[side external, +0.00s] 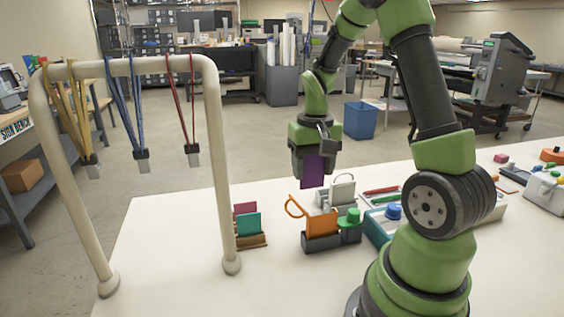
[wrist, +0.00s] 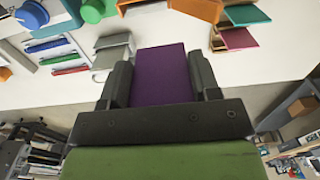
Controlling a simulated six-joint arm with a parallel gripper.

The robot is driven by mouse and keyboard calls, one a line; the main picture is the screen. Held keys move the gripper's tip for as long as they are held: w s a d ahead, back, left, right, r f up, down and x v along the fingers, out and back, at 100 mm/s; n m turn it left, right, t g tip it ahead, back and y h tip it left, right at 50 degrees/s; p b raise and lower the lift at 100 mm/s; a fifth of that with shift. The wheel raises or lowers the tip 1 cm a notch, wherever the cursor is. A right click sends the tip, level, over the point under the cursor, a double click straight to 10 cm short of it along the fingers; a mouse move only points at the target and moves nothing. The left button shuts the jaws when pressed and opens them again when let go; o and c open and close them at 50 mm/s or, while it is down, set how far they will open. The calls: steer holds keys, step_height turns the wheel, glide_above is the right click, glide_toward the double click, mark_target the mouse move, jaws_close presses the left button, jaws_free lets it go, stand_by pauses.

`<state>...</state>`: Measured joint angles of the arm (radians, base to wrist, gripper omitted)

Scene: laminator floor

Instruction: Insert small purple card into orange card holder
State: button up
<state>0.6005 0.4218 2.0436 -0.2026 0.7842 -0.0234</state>
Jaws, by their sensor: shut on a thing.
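My gripper (side external: 313,158) is shut on the small purple card (side external: 312,171), which hangs below the fingers above the table. In the wrist view the purple card (wrist: 162,75) sits between the two fingers of my gripper (wrist: 161,80). The orange card holder (side external: 320,224) stands on the table below and slightly right of the card, in a dark base with a loop on its left. The card is apart from it. In the wrist view only part of the orange holder (wrist: 128,5) shows at the top edge.
A wooden rack (side external: 252,240) with teal and crimson cards stands left of the holder. A grey holder (side external: 343,190) and a green knob (side external: 349,216) are close beside the orange one. A cream rail (side external: 130,67) with hanging lanyards stands at left. A tray with pens is to the right.

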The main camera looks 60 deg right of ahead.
steer(key=s+a+f, duration=0.1)
steer(key=s+f, duration=0.2)
steer(key=f, duration=0.4)
steer(key=shift+f, duration=0.25)
stand_by(1.0)
steer(key=shift+s+f, duration=0.1)
stand_by(0.4)
steer(key=o, duration=0.7)
steer(key=shift+o, duration=1.3)
steer(key=shift+r, duration=0.55)
step_height(320, 180, up, 6)
